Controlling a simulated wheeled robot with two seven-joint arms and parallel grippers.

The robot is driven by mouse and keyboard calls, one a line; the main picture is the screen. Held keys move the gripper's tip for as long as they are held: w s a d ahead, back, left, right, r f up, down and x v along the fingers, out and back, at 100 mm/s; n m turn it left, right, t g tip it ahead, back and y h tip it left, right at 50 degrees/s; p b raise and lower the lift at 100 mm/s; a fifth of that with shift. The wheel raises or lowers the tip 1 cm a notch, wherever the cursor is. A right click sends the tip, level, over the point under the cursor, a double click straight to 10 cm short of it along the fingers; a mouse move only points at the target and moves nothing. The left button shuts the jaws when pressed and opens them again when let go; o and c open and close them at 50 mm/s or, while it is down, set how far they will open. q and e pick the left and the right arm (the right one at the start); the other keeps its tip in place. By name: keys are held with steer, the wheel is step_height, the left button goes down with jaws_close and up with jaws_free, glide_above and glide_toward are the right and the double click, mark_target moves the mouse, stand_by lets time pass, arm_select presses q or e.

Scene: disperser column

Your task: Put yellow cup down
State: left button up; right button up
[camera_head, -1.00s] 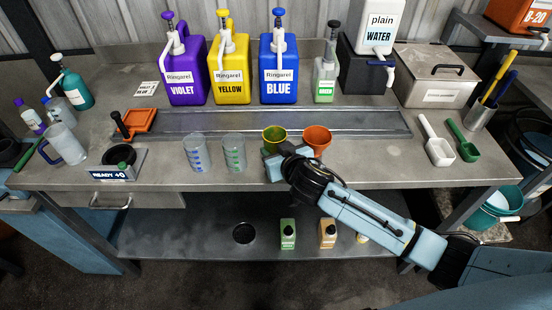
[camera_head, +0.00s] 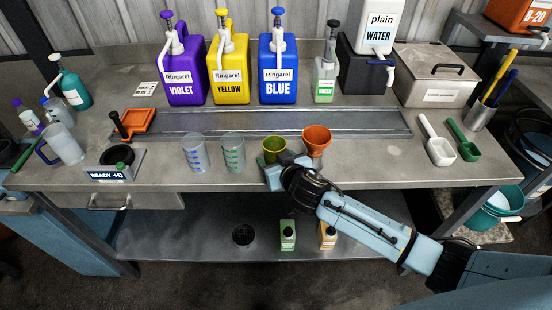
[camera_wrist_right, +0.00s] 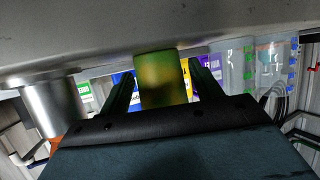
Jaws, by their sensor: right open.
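The yellow cup (camera_head: 274,149) is a see-through yellow-green beaker standing upright near the bench's front edge. My right gripper (camera_head: 275,162) is at the near side of the cup, low over the bench. In the right wrist view the picture is upside down, and the cup (camera_wrist_right: 160,80) stands between the two open fingers, with its base against the bench (camera_wrist_right: 110,35) surface. Small gaps show beside the cup, so the fingers are around it without gripping. My left gripper is not in view.
An orange funnel-shaped cup (camera_head: 317,138) stands just right of the yellow cup. Two clear beakers, one with blue marks (camera_head: 194,153) and one with green marks (camera_head: 233,153), stand to its left. Pump bottles, including the yellow one (camera_head: 229,78), line the back. The bench's front middle right is clear.

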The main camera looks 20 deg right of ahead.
steer(key=shift+r, duration=0.1)
steer(key=shift+s+r, duration=0.15)
steer(key=p+v, duration=0.1)
steer(key=v, duration=1)
steer(key=shift+s, duration=0.3)
steer(key=shift+r, duration=0.15)
stand_by(0.4)
